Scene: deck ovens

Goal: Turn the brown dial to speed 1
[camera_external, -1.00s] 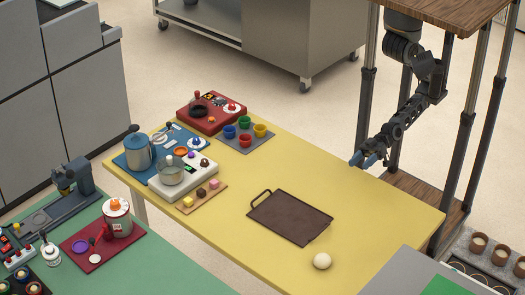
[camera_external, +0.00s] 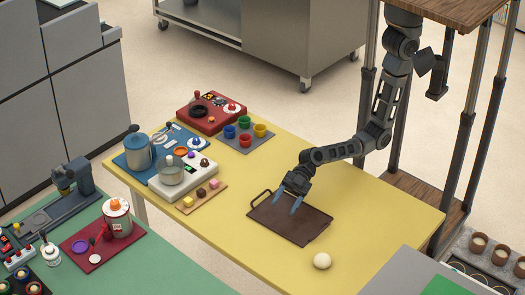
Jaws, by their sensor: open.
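A small dark brown knob (camera_external: 204,162), which looks like the brown dial, sits at the right rear of a white panel (camera_external: 193,187) on the yellow table. The panel also bears a clear bowl (camera_external: 170,171) and a small display. Any speed marks are too small to read. My gripper (camera_external: 287,202) points down with its blue-tipped fingers apart and empty. It is above the dark tray, well to the right of the knob and touching nothing that I can make out.
A dark tray (camera_external: 290,230) with a handle lies on the yellow table (camera_external: 375,215), near a pale ball (camera_external: 322,261). A board with small blocks (camera_external: 210,199) lies beside the white panel. A blue panel (camera_external: 135,163), a red panel (camera_external: 213,122) and coloured cups (camera_external: 244,122) stand behind.

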